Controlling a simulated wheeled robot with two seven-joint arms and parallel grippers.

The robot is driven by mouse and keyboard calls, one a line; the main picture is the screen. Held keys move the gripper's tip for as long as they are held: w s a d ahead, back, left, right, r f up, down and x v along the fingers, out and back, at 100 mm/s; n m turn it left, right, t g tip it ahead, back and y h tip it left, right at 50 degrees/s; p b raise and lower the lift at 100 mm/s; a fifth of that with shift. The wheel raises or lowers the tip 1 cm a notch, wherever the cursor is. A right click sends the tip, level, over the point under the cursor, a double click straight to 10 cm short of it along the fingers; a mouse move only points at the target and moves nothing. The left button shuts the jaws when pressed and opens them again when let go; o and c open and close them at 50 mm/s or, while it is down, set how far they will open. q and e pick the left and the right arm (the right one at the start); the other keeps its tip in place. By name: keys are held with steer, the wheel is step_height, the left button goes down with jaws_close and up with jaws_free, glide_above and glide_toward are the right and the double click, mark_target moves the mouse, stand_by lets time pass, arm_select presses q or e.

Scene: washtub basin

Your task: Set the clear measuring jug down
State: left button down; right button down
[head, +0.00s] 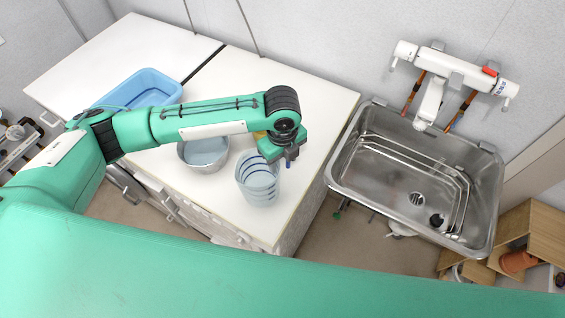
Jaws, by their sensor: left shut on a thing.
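The clear measuring jug (258,181) is a bluish see-through vessel with dark markings. It appears upright over the front part of the white counter top. My left gripper (289,160) is shut on the jug at its upper right side, by the rim. Whether the jug's base touches the counter I cannot tell. The fingertips are small and partly hidden against the gripper body. My right gripper is not in view.
A grey metal pot (204,154) stands just left of the jug, with a blue tub (143,90) behind my arm. A steel sink (400,172) is at the right, past a gap. The white counter (325,97) is clear at the back right.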

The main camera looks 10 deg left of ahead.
mark_target(267, 175)
arm_select(q)
step_height(267, 175, down, 3)
steer(key=shift+f, duration=0.1)
steer(key=c, duration=0.7)
jaws_free()
steer(key=shift+f, duration=0.15)
